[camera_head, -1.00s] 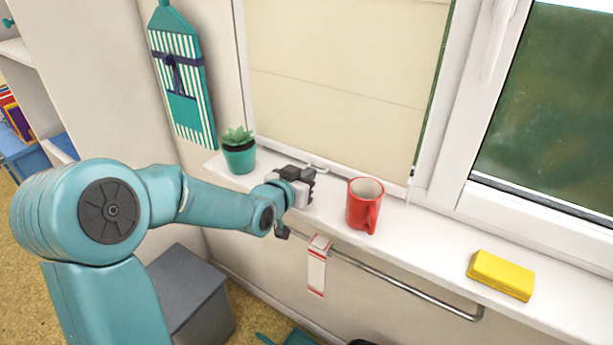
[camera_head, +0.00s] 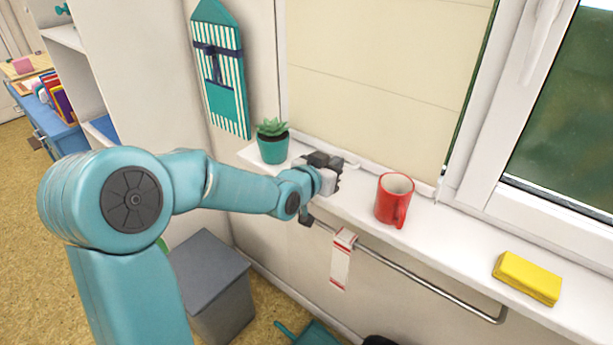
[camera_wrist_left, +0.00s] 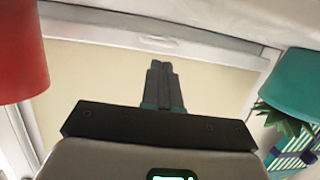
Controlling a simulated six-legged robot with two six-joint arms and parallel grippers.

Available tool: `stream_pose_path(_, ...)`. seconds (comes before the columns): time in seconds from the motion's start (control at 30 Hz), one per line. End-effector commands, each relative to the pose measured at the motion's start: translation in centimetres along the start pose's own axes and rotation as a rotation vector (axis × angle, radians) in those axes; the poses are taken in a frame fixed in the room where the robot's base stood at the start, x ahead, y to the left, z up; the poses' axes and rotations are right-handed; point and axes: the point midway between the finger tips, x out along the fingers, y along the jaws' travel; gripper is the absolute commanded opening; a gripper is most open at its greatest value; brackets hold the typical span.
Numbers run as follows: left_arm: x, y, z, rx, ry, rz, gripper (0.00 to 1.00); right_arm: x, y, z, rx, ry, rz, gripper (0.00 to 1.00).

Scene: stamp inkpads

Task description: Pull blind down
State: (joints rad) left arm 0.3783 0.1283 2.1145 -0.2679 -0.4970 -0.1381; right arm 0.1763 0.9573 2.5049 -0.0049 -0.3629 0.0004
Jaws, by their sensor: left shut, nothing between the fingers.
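The cream blind (camera_head: 375,80) covers the left window pane and its bottom edge is down close to the sill. It also shows in the left wrist view (camera_wrist_left: 95,75), where the picture is upside down. A small pale handle (camera_wrist_left: 155,42) is on its bottom bar. My left gripper (camera_head: 335,172) is just above the sill in front of the blind's lower edge, between the plant and the mug. Its fingers (camera_wrist_left: 164,65) are shut together and empty, apart from the handle as far as I can tell. My right gripper is out of view.
A red mug (camera_head: 394,200) stands on the sill right of my gripper, and a potted plant (camera_head: 272,142) left of it. A yellow sponge (camera_head: 527,278) lies farther right. A metal rail (camera_head: 420,278) with a hanging tag runs below the sill.

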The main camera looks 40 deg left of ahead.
Motion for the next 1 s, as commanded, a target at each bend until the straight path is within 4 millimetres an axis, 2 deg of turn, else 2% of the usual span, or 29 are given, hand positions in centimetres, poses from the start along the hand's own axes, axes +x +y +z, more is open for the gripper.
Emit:
stream_pose_path(0.07,-0.3,0.1,-0.5,0.000,0.000,0.001,0.00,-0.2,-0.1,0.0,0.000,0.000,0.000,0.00)
stream_pose_path(0.3,-4.9,0.0,-0.4,0.002,0.002,0.000,0.00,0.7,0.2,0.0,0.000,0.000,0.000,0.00)
stream_pose_path(0.5,-8.0,0.0,-0.5,0.000,0.001,0.000,0.00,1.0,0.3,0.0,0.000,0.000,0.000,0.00)
stream_pose_path(0.67,-9.3,0.0,-0.5,0.005,0.003,0.000,0.00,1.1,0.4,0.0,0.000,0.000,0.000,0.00)
stream_pose_path(0.8,-9.8,0.3,-1.7,0.038,0.081,0.002,0.00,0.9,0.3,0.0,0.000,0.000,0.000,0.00)
stream_pose_path(0.83,-9.8,0.5,-1.9,0.043,0.095,0.005,0.00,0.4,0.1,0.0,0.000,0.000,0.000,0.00)
stream_pose_path(0.9,-9.9,0.8,-3.0,0.049,0.113,0.008,0.00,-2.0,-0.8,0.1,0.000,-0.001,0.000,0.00)
stream_pose_path(1.0,-10.0,0.9,-3.4,0.041,0.099,0.007,0.00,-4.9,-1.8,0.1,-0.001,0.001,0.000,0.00)
